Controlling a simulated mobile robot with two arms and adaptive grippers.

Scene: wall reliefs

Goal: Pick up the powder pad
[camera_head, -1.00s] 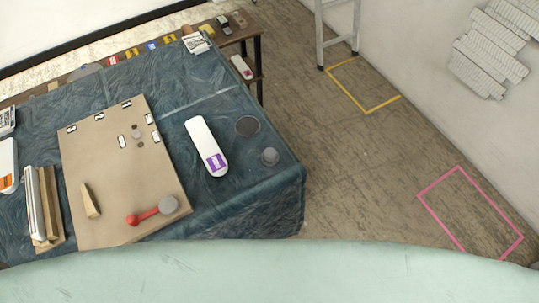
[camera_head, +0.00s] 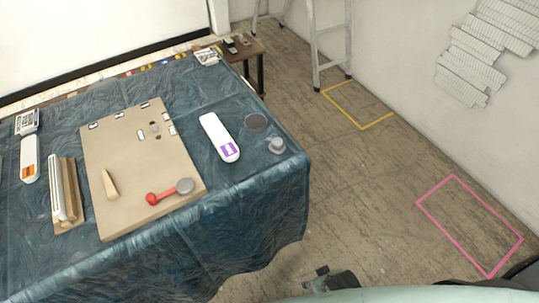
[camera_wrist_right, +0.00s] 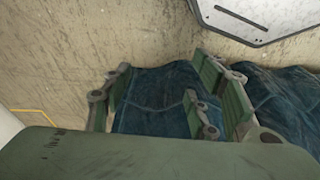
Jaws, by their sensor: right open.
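In the head view, a small grey round piece with a raised knob (camera_head: 277,146) stands near the right corner of the blue-covered table (camera_head: 255,205). A flat dark disc (camera_head: 256,122) lies just behind it. A red-handled tool with a round grey head (camera_head: 185,187) lies on the brown board. I cannot tell for certain which of these is the powder pad. My right gripper (camera_head: 332,280) shows low in the head view, off the table's front right side and apart from these things. In the right wrist view my right gripper (camera_wrist_right: 170,95) is open and empty, with blue cloth beyond its fingers. My left gripper is not seen.
A white bottle-like piece with a purple label (camera_head: 220,138) lies left of the disc. The brown board (camera_head: 140,205) holds a wooden wedge (camera_head: 110,184). Bare floor lies right of the table, with yellow and pink (camera_head: 470,225) outlines. A ladder (camera_head: 331,45) stands behind.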

